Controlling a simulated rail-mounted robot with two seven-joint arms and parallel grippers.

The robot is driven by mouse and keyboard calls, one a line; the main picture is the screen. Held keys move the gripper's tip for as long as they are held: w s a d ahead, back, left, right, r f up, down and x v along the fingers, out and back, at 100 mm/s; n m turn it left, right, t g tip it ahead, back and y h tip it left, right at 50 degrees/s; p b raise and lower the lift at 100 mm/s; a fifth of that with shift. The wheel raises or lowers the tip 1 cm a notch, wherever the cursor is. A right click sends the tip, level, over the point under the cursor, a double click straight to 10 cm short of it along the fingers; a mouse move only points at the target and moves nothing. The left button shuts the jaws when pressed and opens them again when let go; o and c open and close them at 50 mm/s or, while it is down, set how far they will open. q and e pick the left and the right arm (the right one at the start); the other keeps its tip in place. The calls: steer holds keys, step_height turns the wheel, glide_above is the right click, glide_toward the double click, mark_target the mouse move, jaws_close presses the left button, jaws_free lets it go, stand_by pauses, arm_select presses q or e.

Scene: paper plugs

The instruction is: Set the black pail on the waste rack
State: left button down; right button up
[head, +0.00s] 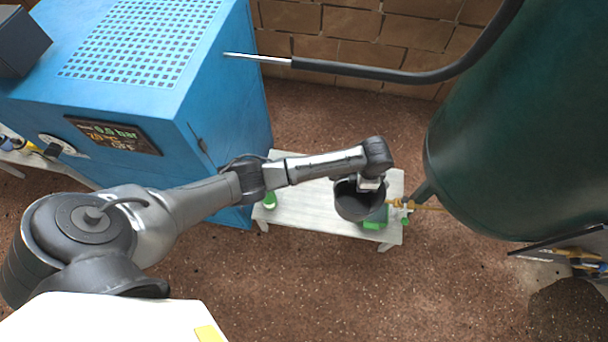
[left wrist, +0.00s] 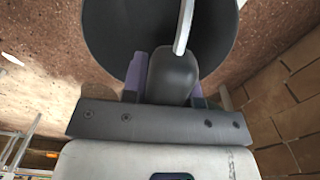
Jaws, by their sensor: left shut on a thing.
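The black pail (head: 352,205) hangs at the end of my left arm, over the right part of a low pale bench (head: 315,212) in the head view. Whether it touches the bench top I cannot tell. My left gripper (head: 370,184) is shut on the pail's handle part. In the left wrist view the dark pail (left wrist: 115,35) fills the top, with a grey grip (left wrist: 172,75) between the jaws. No label shows which thing is the waste rack. My right gripper is not in view.
A green block (head: 376,222) sits beside the pail, and another green item (head: 269,201) is at the bench's left. A blue compressor cabinet (head: 225,100) stands left, a dark green tank (head: 500,140) right. A brass valve (head: 405,205) is near the bench's right end.

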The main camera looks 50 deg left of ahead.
arm_select(q)
steer(key=shift+m, duration=0.9)
steer(key=s+f+b, duration=0.1)
steer(key=f, duration=0.3)
steer(key=s+a+f+b, duration=0.1)
steer(key=f+b, duration=0.1)
steer(key=f, duration=0.3)
steer(key=s+f+b, duration=0.1)
steer(key=s+f, duration=0.1)
steer(key=f, duration=0.3)
steer(key=shift+s+a+b, duration=0.1)
steer(key=shift+a+b, duration=0.1)
steer(key=shift+b, duration=0.2)
steer(key=a+f+b, duration=0.7)
steer(key=a+f, duration=0.3)
steer(key=a, duration=0.1)
steer(key=shift+f+b, duration=0.3)
steer(key=shift+b, duration=0.05)
steer(key=shift+a, duration=0.1)
steer(key=shift+f, duration=0.15)
steer(key=c, duration=0.9)
jaws_free()
